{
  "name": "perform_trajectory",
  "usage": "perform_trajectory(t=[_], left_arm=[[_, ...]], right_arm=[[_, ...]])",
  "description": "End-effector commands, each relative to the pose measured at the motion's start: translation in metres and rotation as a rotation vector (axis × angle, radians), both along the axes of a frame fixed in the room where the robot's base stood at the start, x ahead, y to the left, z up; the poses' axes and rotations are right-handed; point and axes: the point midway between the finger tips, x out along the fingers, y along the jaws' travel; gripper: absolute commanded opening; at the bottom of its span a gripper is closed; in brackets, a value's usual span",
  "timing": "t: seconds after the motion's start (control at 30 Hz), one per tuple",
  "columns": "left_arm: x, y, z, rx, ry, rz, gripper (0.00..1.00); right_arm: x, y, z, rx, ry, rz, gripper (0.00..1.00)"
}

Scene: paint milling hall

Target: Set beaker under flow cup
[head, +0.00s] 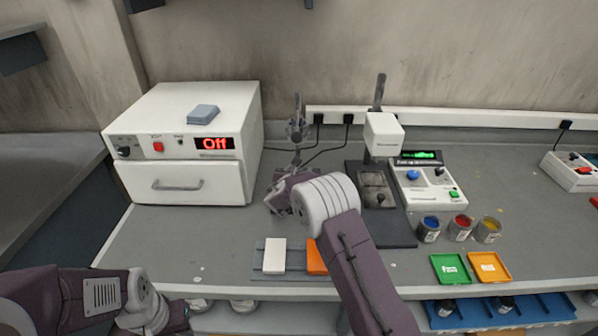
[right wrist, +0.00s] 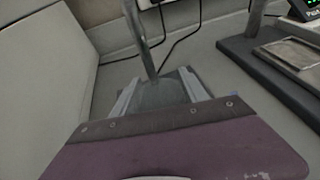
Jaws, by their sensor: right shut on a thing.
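The flow cup stand (head: 297,128) is a grey rod with a clamp and cup, right of the white oven. Its rod (right wrist: 146,40) rises just beyond my fingers in the right wrist view. My right gripper (head: 282,190) is at the foot of this stand. In the right wrist view my right gripper (right wrist: 158,88) is shut on a grey, see-through thing, apparently the beaker (right wrist: 160,97), low near the bench. Its outline is unclear, and I cannot tell whether it touches the bench. My left gripper (head: 177,316) is low at the front left; its fingers cannot be made out.
The white oven (head: 180,150) reading "Off" stands at left. A dark plate with a white-headed device (head: 384,135) and a control box (head: 428,185) stand right of my arm. Paint cans (head: 460,227), coloured trays (head: 448,268) and a white block (head: 274,256) lie toward the front edge.

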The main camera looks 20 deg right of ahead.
Motion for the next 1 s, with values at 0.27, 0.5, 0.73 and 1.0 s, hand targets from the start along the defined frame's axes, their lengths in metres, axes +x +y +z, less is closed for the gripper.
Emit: perform_trajectory(t=[0.27, 0.5, 0.73, 1.0], left_arm=[[0.0, 0.0, -0.005, 0.0, 0.0, 0.0, 0.36], [0.0, 0.0, -0.004, 0.0, 0.0, 0.0, 0.36], [0.0, 0.0, -0.001, 0.0, 0.0, 0.0, 0.36], [0.0, 0.0, -0.006, 0.0, 0.0, 0.0, 0.36]], right_arm=[[0.0, 0.0, -0.004, 0.0, 0.0, 0.0, 0.13], [0.0, 0.0, -0.003, 0.0, 0.0, 0.0, 0.73], [0.0, 0.0, 0.001, 0.0, 0.0, -0.001, 0.73], [-0.038, 0.02, 0.016, 0.0, 0.0, 0.003, 0.73]])
